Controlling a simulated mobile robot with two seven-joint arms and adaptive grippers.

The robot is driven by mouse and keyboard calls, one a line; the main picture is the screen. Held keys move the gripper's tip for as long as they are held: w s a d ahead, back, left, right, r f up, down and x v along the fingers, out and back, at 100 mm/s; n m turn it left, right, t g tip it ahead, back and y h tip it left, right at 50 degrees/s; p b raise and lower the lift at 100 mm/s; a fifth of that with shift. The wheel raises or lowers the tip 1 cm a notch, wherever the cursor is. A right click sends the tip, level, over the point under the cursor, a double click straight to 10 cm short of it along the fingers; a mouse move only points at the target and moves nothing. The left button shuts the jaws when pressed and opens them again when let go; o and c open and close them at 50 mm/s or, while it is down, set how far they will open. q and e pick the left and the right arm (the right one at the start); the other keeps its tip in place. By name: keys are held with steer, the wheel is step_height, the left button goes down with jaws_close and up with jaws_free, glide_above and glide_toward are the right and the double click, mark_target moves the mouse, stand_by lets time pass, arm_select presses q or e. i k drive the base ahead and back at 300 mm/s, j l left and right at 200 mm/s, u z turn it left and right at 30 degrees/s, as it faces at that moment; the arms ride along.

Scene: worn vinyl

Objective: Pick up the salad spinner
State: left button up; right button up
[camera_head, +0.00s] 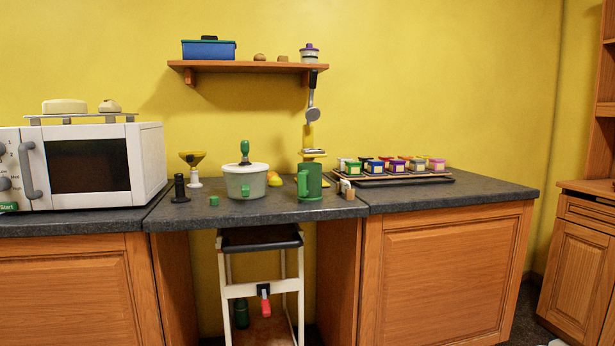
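The salad spinner (245,182) stands upright on the dark grey counter, near the middle of the head view. It looks like a round pale bowl with a whitish lid, a green knob on a stem on top and a small green tab on its front. Its lower front is in plain sight. Neither of my grippers shows in the view, and nothing is holding the spinner.
A green mug (310,182) stands close on its right, with a yellow item partly behind. A black grinder-like item (180,188) and a yellow funnel-topped stand (193,168) are on its left. A microwave (92,162) stands left, a tray of jars (400,178) right.

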mark_target(241, 182)
steer(key=i+l, duration=0.15)
steer(key=l, duration=0.15)
steer(key=i+l+u, duration=0.15)
steer(key=l, duration=0.2)
steer(key=i+l, duration=0.15)
steer(key=l, duration=0.15)
steer(key=i+l+u, duration=0.15)
steer(key=l, duration=0.2)
steer(key=i+l, duration=0.1)
steer(key=l, duration=0.25)
steer(key=u, duration=0.05)
